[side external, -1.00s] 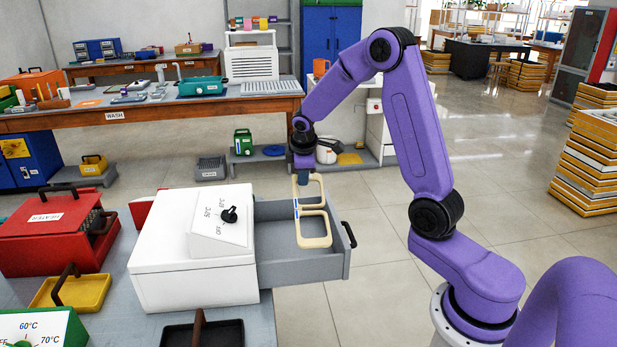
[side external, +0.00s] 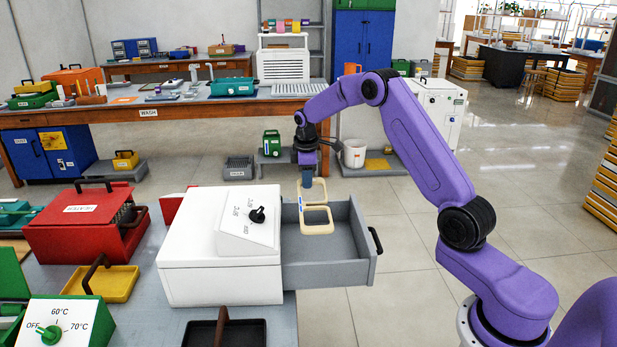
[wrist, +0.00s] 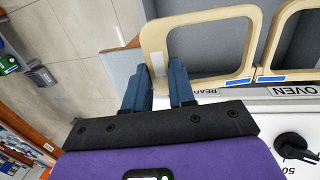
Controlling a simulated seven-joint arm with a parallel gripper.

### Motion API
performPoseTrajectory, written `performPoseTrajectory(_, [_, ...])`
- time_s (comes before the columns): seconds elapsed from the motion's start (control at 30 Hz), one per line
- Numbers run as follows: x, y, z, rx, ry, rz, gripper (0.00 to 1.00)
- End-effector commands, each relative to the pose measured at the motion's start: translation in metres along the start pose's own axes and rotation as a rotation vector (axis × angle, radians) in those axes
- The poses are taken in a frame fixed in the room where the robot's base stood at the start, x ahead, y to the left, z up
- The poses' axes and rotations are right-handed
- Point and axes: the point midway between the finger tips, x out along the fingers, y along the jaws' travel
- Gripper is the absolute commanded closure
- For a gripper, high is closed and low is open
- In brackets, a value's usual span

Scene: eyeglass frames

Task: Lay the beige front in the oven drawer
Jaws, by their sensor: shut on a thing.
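My gripper (side external: 306,186) is shut on one end of the beige front (side external: 317,229), an eyeglass front with two open lens rims. The wrist view shows its end rim (wrist: 168,40) between my blue fingers (wrist: 159,84), with blue marks along one edge. In the side view the front hangs tilted below my fingers, over the back part of the open grey drawer (side external: 328,272), near the oven. I cannot tell whether it touches the drawer. The drawer projects from the right side of the white oven (side external: 222,283), and its label shows in the wrist view (wrist: 292,91).
The oven's sloped panel carries a black knob (side external: 257,214). The drawer has a black handle (side external: 376,240) at its right end. A red heater (side external: 85,225), a yellow tray (side external: 105,283) and a dark tray (side external: 240,333) stand around the oven. The drawer's right part is clear.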

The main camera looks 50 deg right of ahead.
Motion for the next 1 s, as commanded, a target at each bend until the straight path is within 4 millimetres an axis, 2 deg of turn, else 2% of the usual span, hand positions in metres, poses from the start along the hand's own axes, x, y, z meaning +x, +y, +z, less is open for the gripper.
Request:
performPoseTrajectory(0.17, [0.0,0.0,0.0,0.0,0.002,-0.001,1.0])
performPoseTrajectory(0.37, [0.011,-0.002,0.0,0.0,0.0,-0.002,1.0])
performPoseTrajectory(1.0, [0.064,-0.012,-0.001,0.001,0.0,-0.002,1.0])
